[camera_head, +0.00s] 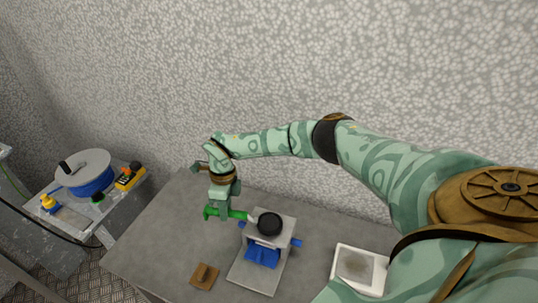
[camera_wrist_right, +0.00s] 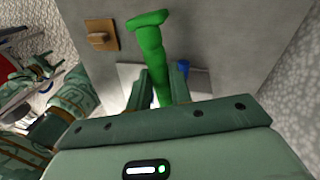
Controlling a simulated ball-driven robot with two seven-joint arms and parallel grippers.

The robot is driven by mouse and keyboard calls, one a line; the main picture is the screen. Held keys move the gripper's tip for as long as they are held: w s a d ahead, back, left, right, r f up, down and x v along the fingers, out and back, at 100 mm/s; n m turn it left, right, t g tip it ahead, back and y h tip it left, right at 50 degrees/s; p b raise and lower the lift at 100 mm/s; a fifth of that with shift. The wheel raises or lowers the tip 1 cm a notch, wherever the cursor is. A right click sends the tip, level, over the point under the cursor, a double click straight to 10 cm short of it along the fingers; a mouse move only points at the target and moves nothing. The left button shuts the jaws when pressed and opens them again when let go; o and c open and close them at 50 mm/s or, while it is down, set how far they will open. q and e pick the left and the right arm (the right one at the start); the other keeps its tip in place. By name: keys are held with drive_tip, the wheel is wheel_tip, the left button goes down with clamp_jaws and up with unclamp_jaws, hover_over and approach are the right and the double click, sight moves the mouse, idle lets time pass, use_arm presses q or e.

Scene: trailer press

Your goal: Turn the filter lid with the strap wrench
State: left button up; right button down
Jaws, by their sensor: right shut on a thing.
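The strap wrench's green handle (camera_head: 228,213) reaches from my right gripper (camera_head: 222,203) toward the filter in the head view. A pale end joins it at the black round filter lid (camera_head: 270,222). The lid sits on top of a grey housing (camera_head: 283,229). My right gripper is shut on the handle, left of the lid. In the right wrist view the green handle (camera_wrist_right: 151,45) passes between the two fingers of my right gripper (camera_wrist_right: 172,84). I cannot make out the strap around the lid.
The housing has blue parts (camera_head: 262,255) and stands on a light plate on the grey table (camera_head: 180,230). A brown block (camera_head: 205,276) lies in front, left of the plate. A white tray (camera_head: 359,268) is at right. A side table holds a blue reel (camera_head: 88,177) and a yellow device (camera_head: 130,177).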

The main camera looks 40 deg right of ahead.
drive_tip(key=shift+w+d, duration=0.1)
drive_tip(key=shift+w+d+m+t, duration=0.15)
drive_tip(key=shift+w+d+m, duration=0.25)
drive_tip(key=shift+d+m, duration=0.3)
drive_tip(key=shift+w+d+m+t, duration=0.15)
drive_tip(key=shift+w+d+m, duration=0.2)
drive_tip(key=shift+d+m, duration=0.35)
drive_tip(key=shift+a, duration=0.1)
drive_tip(key=shift+w+d+m+t+y, duration=0.15)
drive_tip(key=shift+w+d+m, duration=0.1)
drive_tip(key=shift+d+m, duration=0.55)
drive_tip(key=shift+w+d+m+t+y, duration=0.15)
drive_tip(key=shift+w+d+m, duration=0.1)
drive_tip(key=shift+d+m, duration=0.55)
drive_tip(key=shift+d+m+t+p, duration=0.3)
drive_tip(key=shift+d+m+p, duration=0.65)
drive_tip(key=shift+d+m, duration=0.6)
